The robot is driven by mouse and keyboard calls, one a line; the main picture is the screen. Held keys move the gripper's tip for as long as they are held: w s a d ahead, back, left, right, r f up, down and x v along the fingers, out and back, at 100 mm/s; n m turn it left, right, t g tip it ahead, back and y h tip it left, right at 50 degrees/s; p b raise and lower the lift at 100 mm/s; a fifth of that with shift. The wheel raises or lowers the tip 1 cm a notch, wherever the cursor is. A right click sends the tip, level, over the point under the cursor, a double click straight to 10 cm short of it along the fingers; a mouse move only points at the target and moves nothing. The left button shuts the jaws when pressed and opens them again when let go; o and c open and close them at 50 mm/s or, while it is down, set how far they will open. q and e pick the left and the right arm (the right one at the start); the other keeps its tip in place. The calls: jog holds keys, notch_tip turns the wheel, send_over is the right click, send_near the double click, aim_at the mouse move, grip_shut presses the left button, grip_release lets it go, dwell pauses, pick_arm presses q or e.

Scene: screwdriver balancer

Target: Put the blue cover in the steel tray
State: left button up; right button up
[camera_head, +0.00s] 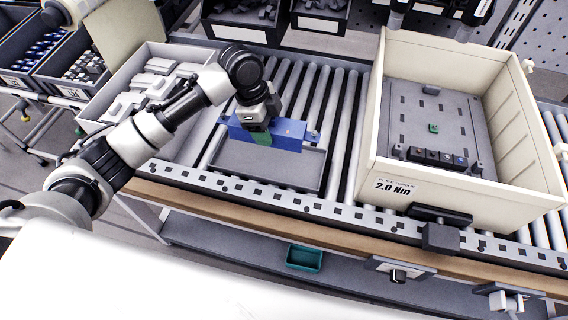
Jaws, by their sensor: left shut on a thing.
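The blue cover (291,130) is a long blue block-like part held by my left gripper (258,132), which is shut on it from above. The cover is over the back part of the steel tray (232,169), a shallow grey tray on the roller conveyor. I cannot tell whether the cover touches the tray or hangs above it. Something green shows at the fingertips. The gripper hides the middle of the cover. My right gripper is not in view.
A large cream box (466,196) marked 2.0 Nm stands right on the conveyor (341,125), with a grey plate (425,115) inside. A bin of grey parts (110,87) stands left. Dark bins line the back. A teal tray (304,258) lies on the lower shelf.

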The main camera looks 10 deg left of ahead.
pick_arm(q)
send_over(273, 162)
jog(key=a, duration=0.1)
notch_tip(273, 162, down, 6)
jog(key=shift+w+a+r, duration=0.1)
jog(key=shift+w+r, duration=0.05)
jog(key=shift+f, duration=2.05)
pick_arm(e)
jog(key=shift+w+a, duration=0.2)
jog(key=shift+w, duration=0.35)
pick_arm(q)
jog(key=shift+f, duration=0.2)
jog(key=o, duration=1)
jog(key=shift+c, duration=0.2)
jog(key=v, duration=1.2)
jog(key=shift+r, duration=0.25)
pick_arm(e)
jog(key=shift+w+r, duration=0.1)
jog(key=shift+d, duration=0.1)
